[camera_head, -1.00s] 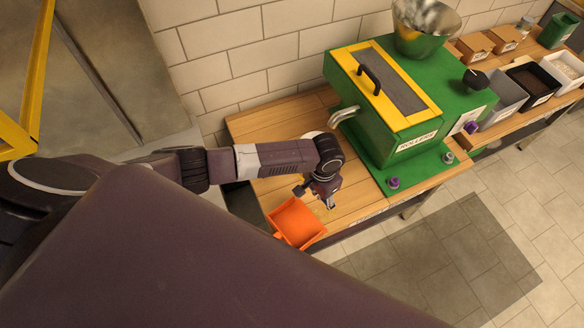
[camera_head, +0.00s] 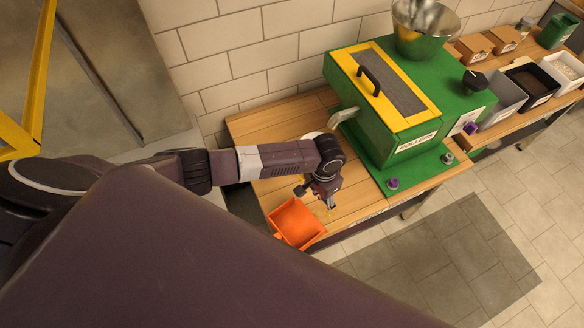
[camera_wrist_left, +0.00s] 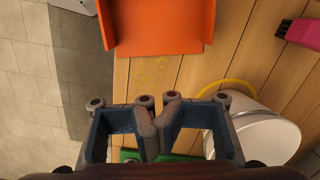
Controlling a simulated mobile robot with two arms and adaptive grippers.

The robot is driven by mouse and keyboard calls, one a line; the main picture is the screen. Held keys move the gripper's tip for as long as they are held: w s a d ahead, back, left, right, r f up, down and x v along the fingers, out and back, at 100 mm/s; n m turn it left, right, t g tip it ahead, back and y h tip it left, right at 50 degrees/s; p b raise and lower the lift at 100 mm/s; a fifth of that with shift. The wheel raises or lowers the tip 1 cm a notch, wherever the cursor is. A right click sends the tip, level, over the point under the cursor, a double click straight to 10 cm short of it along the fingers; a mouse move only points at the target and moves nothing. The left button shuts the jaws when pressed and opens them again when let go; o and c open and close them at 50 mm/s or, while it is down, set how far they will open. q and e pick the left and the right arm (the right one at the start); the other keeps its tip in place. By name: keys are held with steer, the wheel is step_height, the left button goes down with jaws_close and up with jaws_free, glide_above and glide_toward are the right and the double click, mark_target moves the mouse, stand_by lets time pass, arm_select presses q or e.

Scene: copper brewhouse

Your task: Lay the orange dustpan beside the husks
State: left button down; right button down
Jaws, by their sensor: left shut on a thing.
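The orange dustpan (camera_head: 296,224) is at the table's near left corner, partly past the edge in the head view. Its tray (camera_wrist_left: 158,28) fills the top of the left wrist view. My left gripper (camera_head: 327,198) is just right of the dustpan; it also shows in the wrist view (camera_wrist_left: 158,122), its fingers close together. Small yellowish husks (camera_wrist_left: 150,76) lie on the wood between tray and fingers. I cannot tell whether the tray touches the table. My right gripper is not in view.
The green roller mill (camera_head: 400,120) stands right of my gripper. Several bins line the far right bench. Floor (camera_head: 455,250) lies beyond the front edge.

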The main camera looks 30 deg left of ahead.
mark_target(299, 225)
arm_select(q)
steer(key=shift+f, duration=0.15)
steer(key=shift+f+b, duration=2.85)
steer(key=shift+f, duration=1.5)
steer(key=shift+s+p, duration=0.15)
steer(key=shift+p, duration=0.2)
steer(key=shift+s+a+p, duration=0.25)
steer(key=shift+s+p, duration=0.25)
steer(key=shift+p, duration=0.05)
steer(key=shift+s+a+p, duration=0.25)
steer(key=shift+s+p, duration=0.25)
steer(key=shift+s+a+p, duration=0.4)
steer(key=shift+s+p, duration=0.35)
steer(key=shift+s, duration=0.1)
steer(key=shift+s+a+p, duration=0.35)
steer(key=shift+s+p, duration=0.35)
steer(key=shift+s, duration=0.15)
steer(key=shift+s, duration=0.1)
steer(key=shift+s+a+p, duration=0.25)
steer(key=shift+s+p, duration=0.2)
steer(key=shift+s, duration=0.05)
